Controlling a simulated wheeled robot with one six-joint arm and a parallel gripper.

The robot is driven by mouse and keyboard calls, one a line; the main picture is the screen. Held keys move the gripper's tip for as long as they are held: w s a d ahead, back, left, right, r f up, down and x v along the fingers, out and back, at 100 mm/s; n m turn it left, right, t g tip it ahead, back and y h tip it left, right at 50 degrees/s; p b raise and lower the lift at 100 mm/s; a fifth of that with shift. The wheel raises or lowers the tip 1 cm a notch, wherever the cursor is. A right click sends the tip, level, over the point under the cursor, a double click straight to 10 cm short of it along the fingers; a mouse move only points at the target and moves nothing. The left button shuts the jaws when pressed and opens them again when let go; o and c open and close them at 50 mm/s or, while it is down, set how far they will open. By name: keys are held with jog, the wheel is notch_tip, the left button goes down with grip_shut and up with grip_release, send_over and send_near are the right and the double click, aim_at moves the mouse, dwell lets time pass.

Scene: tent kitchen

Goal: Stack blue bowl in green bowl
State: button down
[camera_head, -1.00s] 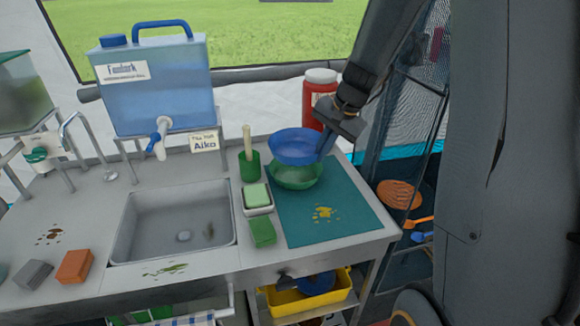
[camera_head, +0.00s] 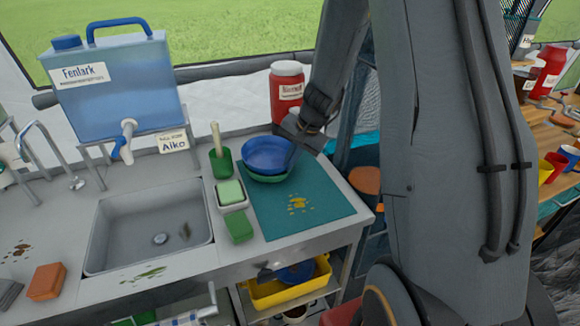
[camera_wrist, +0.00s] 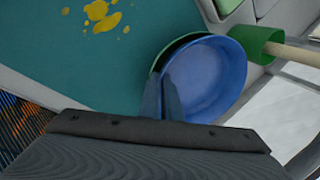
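The blue bowl (camera_head: 268,153) sits low inside the green bowl (camera_head: 270,178), whose rim shows just below it. The green bowl stands on the teal mat's back part. In the wrist view the blue bowl (camera_wrist: 208,80) covers most of the green bowl (camera_wrist: 178,46), which shows only as a thin edge. My gripper (camera_wrist: 163,92) has one finger inside the blue bowl and one outside, shut on its rim. In the head view my gripper (camera_head: 292,153) is at the bowl's right side. Whether the bowls touch underneath is hidden.
The teal mat (camera_head: 325,200) has yellow stains and is otherwise clear at front. Left of the bowls are a green cup (camera_head: 221,163) with a brush, a soap dish (camera_head: 231,205) and a green sponge (camera_head: 239,229). A red jar (camera_head: 286,90) stands behind. The sink (camera_head: 150,225) is left.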

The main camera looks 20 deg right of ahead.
jog(key=c, duration=2)
grip_release()
jog(key=shift+s+a+f, duration=0.1)
jog(key=shift+s+f, duration=0.45)
jog(key=shift+f, duration=0.35)
jog(key=shift+w+d+r+g, duration=0.3)
jog(key=shift+r, duration=0.3)
jog(key=b+v, duration=0.1)
jog(key=v, duration=0.9)
jog(key=shift+s+r, duration=0.15)
jog(key=shift+r, duration=0.2)
